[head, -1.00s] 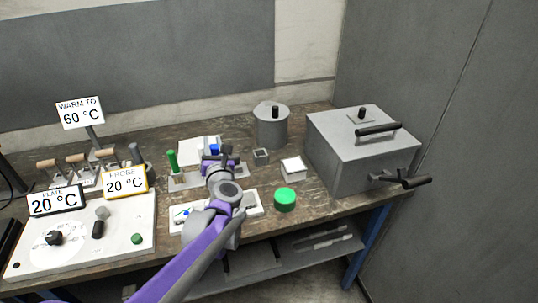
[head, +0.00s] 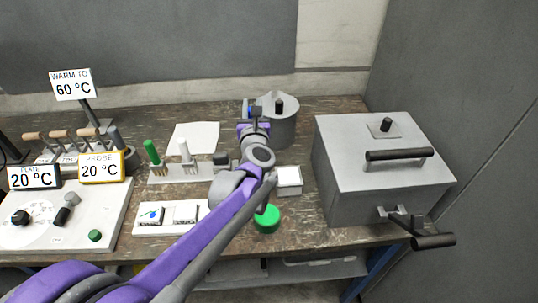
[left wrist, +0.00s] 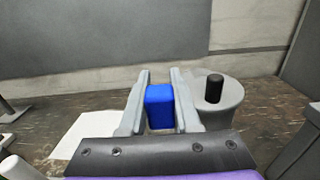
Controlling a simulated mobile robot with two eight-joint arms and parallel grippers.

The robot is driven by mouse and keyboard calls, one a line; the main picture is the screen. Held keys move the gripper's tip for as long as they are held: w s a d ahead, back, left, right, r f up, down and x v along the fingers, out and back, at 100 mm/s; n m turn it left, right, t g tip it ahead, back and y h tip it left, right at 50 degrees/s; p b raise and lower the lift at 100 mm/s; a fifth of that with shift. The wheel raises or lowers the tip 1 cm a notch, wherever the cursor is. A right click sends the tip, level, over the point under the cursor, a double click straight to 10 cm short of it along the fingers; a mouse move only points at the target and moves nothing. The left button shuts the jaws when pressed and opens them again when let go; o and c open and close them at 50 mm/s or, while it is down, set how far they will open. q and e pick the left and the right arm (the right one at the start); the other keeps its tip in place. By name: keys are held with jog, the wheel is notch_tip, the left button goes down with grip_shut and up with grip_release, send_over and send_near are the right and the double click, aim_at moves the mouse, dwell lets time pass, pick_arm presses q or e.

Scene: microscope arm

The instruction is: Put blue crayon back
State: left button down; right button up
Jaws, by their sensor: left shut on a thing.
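The blue crayon (left wrist: 159,106) is between the two fingers of my left gripper (left wrist: 158,100), which is shut on it; only its blocky end shows in the left wrist view. In the head view a bit of blue crayon (head: 251,111) shows at my left gripper (head: 255,117), in front of the grey canister. A grey rack (head: 201,176) stands to the left of my arm. It holds a green crayon (head: 152,152) and a white crayon (head: 185,151), with a dark piece at its right end. My right gripper is out of view.
The grey lidded canister (head: 285,129) is close to the right of my left gripper. A large grey box with handles (head: 375,165) stands at the right. A white tray (head: 163,229), green disc (head: 266,219) and small white-topped box (head: 289,178) lie near my forearm.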

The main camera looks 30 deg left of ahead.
pick_arm(q)
notch_tip(320, 180, down, 10)
jog(key=b, duration=0.1)
dwell(0.4)
jog(key=shift+w, duration=0.1)
jog(key=shift+f+b, duration=0.1)
jog(key=shift+b, duration=0.25)
jog(key=c, duration=0.6)
grip_release()
